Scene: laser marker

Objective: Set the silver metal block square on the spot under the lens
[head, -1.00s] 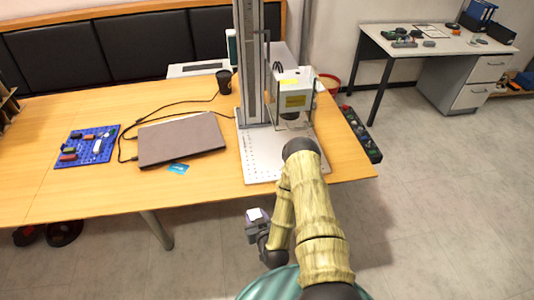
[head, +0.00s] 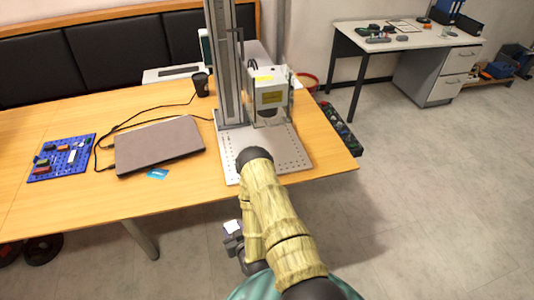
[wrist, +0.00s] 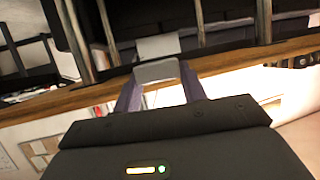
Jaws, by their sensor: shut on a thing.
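My gripper (head: 233,238) hangs low in front of the table's front edge, near the bottom of the head view. It is shut on the silver metal block (head: 232,226), a small pale piece. In the wrist view the block (wrist: 157,71) sits between the two fingertips of my gripper (wrist: 158,82). The laser marker's white head with its lens (head: 268,92) is on the tall column (head: 224,60), above the perforated metal base plate (head: 292,150). The spot under the lens cannot be made out.
A black cup (head: 201,85) stands behind. A strip with knobs (head: 338,125) is at the right edge. The floor at right is clear.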

